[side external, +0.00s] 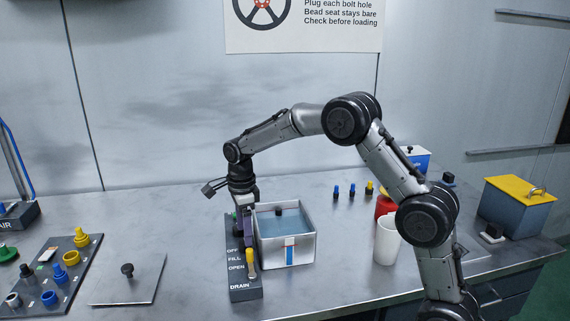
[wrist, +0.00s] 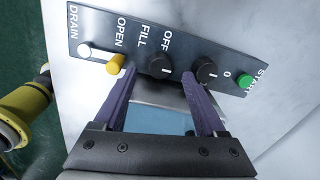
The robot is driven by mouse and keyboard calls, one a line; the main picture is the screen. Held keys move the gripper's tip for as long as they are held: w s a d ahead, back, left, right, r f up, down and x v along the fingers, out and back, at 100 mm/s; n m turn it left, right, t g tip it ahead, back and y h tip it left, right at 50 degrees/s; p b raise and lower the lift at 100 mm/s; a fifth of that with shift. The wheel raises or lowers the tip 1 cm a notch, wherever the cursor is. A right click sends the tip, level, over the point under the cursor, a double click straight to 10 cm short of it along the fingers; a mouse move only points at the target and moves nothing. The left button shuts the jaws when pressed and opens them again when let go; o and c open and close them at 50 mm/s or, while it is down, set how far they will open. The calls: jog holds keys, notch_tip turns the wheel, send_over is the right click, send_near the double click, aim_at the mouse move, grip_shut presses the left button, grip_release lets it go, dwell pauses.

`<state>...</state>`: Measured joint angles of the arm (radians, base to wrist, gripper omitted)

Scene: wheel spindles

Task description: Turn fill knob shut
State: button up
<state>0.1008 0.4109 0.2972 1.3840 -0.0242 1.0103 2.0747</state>
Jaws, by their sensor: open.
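The fill knob (wrist: 160,65) is a round black knob on the dark control panel (wrist: 92,20), by the words FILL, OPEN and OFF. A small pale mark shows on its lower side in the wrist view. My gripper (wrist: 159,75) is open, its purple fingertips on either side of this knob; I cannot tell whether they touch it. In the side external view my gripper (side external: 246,225) points down over the panel (side external: 245,293) and hides the knob.
A second black knob (wrist: 205,70) sits close beside the right finger, with a green START button (wrist: 244,85) beyond. A yellow-tipped drain lever (wrist: 115,64) is near the left finger. A water-filled tank (side external: 300,252) stands right beside the panel. A white cup (side external: 387,240) stands farther right.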

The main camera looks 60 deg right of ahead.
notch_tip(320, 180, up, 11)
jog(key=s+a+r+n+t, duration=0.1)
jog(key=s+a+r, duration=0.1)
jog(key=s+r, duration=0.4)
jog(key=s+a+r+n+t, duration=0.1)
jog(key=s+r+n+t, duration=0.1)
jog(key=s+r, duration=0.4)
jog(key=shift+s+a+r+n, duration=0.3)
jog(key=shift+s+a, duration=0.1)
jog(key=shift+s, duration=1.25)
